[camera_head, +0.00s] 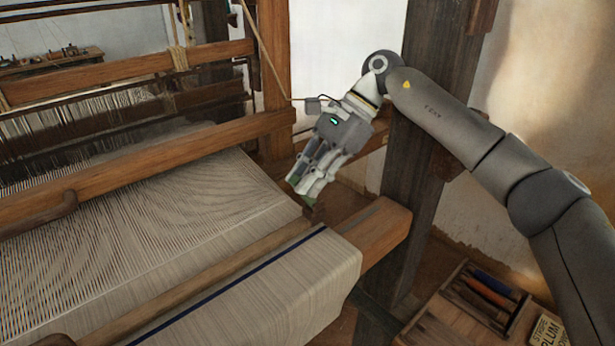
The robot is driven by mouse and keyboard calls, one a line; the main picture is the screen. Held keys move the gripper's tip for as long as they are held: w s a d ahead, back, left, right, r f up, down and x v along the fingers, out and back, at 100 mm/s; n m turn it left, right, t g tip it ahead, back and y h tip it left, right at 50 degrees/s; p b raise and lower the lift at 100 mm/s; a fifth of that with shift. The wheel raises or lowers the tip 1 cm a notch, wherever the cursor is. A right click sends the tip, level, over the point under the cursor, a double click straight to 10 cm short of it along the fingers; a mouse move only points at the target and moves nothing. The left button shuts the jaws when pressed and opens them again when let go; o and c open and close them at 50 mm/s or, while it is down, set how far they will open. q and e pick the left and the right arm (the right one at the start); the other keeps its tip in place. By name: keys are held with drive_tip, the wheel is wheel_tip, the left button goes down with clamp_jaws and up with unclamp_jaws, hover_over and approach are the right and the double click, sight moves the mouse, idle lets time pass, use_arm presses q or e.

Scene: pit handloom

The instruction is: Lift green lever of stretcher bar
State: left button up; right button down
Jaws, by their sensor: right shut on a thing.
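My right gripper (303,191) reaches in from the right, pointing down and left at the right edge of the woven cloth. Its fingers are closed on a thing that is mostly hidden. Small green patches show at the fingertips; I cannot tell clearly whether they are the green lever or part of the fingers. The stretcher bar cannot be made out clearly. My left gripper is not in view.
The pale warp (190,220) spreads left under the wooden beams. The cloth roll (270,290) with a blue stripe covers the front beam (385,232). A dark post (425,150) stands behind my right arm. A tool box (475,300) sits lower right.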

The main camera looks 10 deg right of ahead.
drive_tip(key=c, duration=1.4)
unclamp_jaws()
drive_tip(key=shift+o, duration=0.2)
wheel_tip(320, 180, up, 10)
